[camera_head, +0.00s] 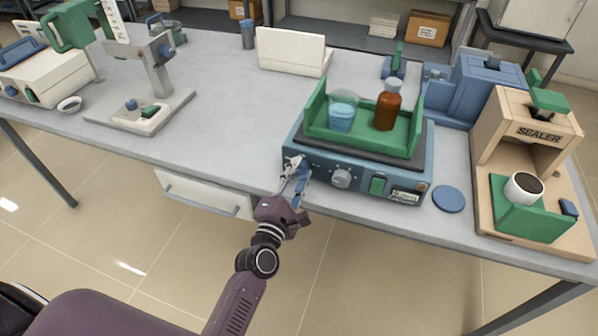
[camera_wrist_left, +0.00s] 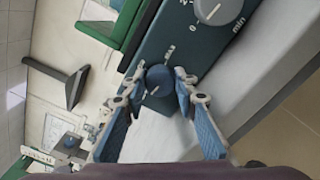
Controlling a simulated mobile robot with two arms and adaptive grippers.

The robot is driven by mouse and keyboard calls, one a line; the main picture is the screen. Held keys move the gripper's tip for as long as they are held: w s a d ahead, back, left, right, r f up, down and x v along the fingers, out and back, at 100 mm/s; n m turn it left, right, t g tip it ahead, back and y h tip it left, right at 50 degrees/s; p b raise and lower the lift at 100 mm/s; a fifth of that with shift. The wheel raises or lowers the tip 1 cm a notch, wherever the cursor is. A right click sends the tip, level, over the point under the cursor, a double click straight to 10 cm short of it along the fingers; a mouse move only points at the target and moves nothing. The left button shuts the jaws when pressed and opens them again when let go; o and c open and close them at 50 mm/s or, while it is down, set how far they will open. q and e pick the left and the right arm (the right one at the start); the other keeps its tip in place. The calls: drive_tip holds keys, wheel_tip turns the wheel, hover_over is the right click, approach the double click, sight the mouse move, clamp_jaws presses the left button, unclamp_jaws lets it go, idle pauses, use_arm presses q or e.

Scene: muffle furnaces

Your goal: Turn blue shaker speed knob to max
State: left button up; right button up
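The blue shaker (camera_head: 410,182) stands at the table's front edge, with a green tray on top holding a beaker and a brown bottle. Its front panel carries a blue knob (camera_wrist_left: 159,80) with a white pointer line, beside a grey knob (camera_head: 341,178), which also shows in the left wrist view (camera_wrist_left: 218,10). Small print, partly legible, is near the blue knob. My left gripper (camera_head: 295,168) is at the left end of the panel. In the left wrist view its open fingers (camera_wrist_left: 160,92) straddle the blue knob, with gaps visible on both sides. My right gripper is out of view.
A green switch (camera_head: 377,185) is right of the grey knob. A blue disc (camera_head: 448,199) and a sealer (camera_head: 530,150) stand to the right. A white drawer (camera_head: 205,194) hangs under the table to the left.

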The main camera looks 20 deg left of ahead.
use_arm(q)
drive_tip(key=c, duration=0.5)
